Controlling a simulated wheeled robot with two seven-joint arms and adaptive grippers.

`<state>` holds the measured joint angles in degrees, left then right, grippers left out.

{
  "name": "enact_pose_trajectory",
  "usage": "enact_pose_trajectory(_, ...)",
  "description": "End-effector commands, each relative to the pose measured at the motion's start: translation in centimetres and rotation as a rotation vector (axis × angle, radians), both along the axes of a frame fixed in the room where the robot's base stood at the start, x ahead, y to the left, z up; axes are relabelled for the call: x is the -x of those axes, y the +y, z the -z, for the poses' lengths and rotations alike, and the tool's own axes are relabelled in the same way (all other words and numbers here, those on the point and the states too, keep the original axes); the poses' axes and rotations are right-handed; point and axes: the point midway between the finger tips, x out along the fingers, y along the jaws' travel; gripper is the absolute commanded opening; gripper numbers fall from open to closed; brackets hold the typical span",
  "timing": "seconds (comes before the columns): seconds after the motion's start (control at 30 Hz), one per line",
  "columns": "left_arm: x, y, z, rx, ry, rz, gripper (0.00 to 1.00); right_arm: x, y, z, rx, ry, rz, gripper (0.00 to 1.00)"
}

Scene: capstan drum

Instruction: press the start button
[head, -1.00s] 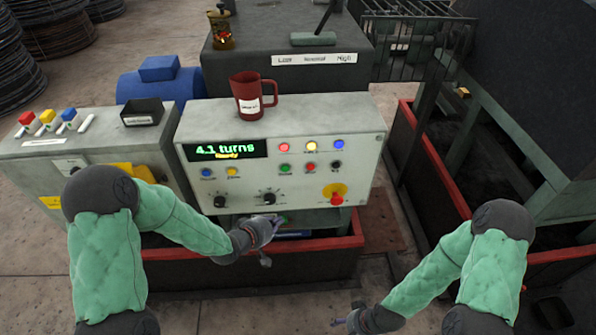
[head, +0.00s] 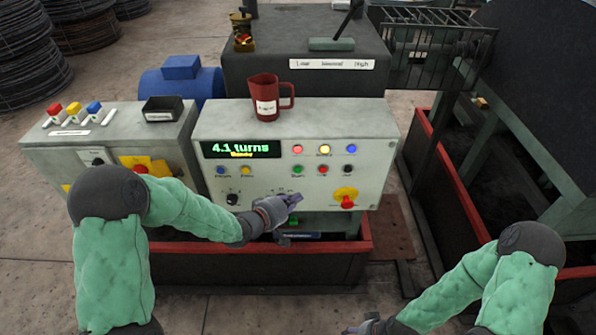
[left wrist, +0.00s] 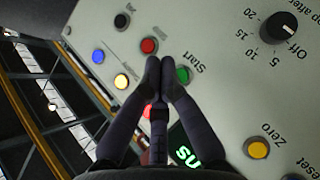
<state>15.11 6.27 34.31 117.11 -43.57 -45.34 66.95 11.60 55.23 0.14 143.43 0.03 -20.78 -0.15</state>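The green start button (head: 297,170) is on the sloped front of the grey control panel (head: 370,130), under the display reading "4.1 turns". In the left wrist view the green button (left wrist: 183,75), labelled "Start", sits just right of the fingertips. My left gripper (head: 294,199) is below the button in the head view. In the left wrist view its two fingers (left wrist: 160,62) converge with tips together and nothing between them. I cannot tell whether they touch the panel. My right gripper (head: 352,329) is at the bottom edge, partly cut off, its fingers unclear.
A red button (left wrist: 149,46) is close beside the fingertips. Other coloured buttons, dials and a red emergency stop (head: 347,202) share the panel. A red mug (head: 264,97) stands on its top. A red-rimmed trough (head: 190,248) lies below.

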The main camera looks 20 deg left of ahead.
Motion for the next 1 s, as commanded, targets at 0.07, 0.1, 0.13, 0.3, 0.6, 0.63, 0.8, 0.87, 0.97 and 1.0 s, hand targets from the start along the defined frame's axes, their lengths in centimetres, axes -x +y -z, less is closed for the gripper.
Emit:
enact_pose_trajectory(0.07,-0.8,0.2,0.1,-0.001,0.000,0.000,0.00,0.0,0.0,0.1,0.000,0.000,0.000,0.63)
enact_pose_trajectory(0.1,-1.3,0.3,0.1,-0.002,-0.001,0.001,0.00,0.0,0.0,0.1,0.000,0.000,0.000,0.63)
enact_pose_trajectory(0.13,-1.6,0.4,0.1,-0.002,-0.001,0.001,0.00,0.0,0.0,0.1,0.000,0.000,0.000,0.63)
enact_pose_trajectory(0.3,-3.7,1.0,0.1,-0.002,-0.001,0.001,0.00,0.0,0.0,0.3,0.000,0.000,0.000,0.63)
enact_pose_trajectory(0.6,-6.7,1.9,0.0,-0.002,0.000,0.001,0.00,0.0,0.0,-0.2,0.000,0.000,0.000,0.63)
enact_pose_trajectory(0.63,-6.9,2.0,-0.1,-0.001,0.000,0.000,0.00,0.0,0.0,-0.2,0.000,0.000,0.000,0.63)
enact_pose_trajectory(0.8,-7.6,2.2,0.0,-0.001,0.001,0.001,0.00,0.0,0.0,-0.4,0.000,0.000,0.000,0.63)
enact_pose_trajectory(0.87,-7.7,2.2,0.0,-0.001,0.001,0.001,0.00,0.0,0.0,-0.4,0.000,0.000,0.000,0.63)
enact_pose_trajectory(0.97,-7.7,2.2,0.0,-0.001,0.001,0.001,0.00,0.0,0.0,-0.4,0.000,0.000,0.000,0.63)
enact_pose_trajectory(1.0,-7.7,2.2,0.0,-0.001,0.001,0.001,0.00,0.0,0.0,-0.3,0.000,0.000,0.000,0.63)
